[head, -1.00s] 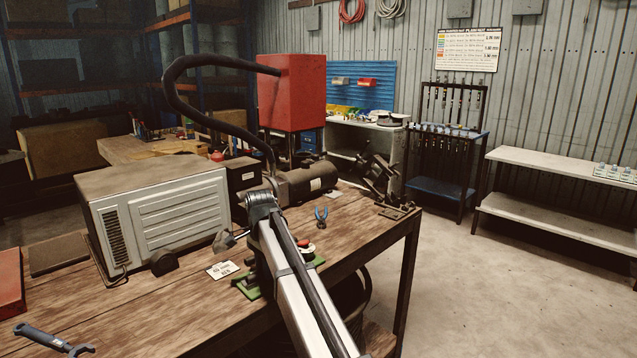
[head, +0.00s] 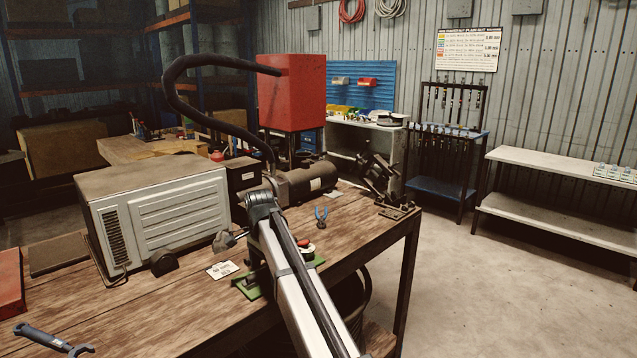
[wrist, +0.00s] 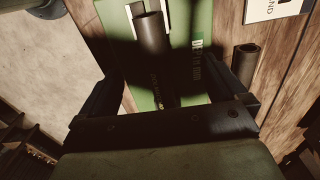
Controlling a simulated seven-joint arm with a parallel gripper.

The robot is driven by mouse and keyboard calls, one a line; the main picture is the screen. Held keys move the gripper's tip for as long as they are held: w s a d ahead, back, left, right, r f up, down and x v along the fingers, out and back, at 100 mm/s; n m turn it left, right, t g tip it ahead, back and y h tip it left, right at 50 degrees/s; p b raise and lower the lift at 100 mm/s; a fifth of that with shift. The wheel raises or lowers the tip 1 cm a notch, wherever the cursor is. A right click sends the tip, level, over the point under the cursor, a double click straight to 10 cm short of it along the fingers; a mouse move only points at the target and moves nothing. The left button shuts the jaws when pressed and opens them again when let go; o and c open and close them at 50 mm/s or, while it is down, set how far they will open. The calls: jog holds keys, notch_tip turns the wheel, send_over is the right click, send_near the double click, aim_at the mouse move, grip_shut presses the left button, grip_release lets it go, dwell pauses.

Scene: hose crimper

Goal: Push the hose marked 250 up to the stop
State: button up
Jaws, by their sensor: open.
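In the wrist view, my gripper (wrist: 178,82) is open, with one finger on each side of a dark hose (wrist: 152,38). The hose lies over a green plate (wrist: 198,25), with its round open end toward the top of the picture. Its lower part is in shadow, and faint yellow marks there are too small to read. A second short dark tube (wrist: 244,62) shows beside the right finger. In the head view, the green plate (head: 247,288) is partly hidden under my arm, which also hides my fingers. I cannot make out a 250 mark or the stop.
A white printed card (head: 222,270) lies on the wooden bench (head: 130,325) left of my arm. A large grey-white machine (head: 155,210) stands left.

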dwell(0.4)
jog(key=shift+r, duration=4.5)
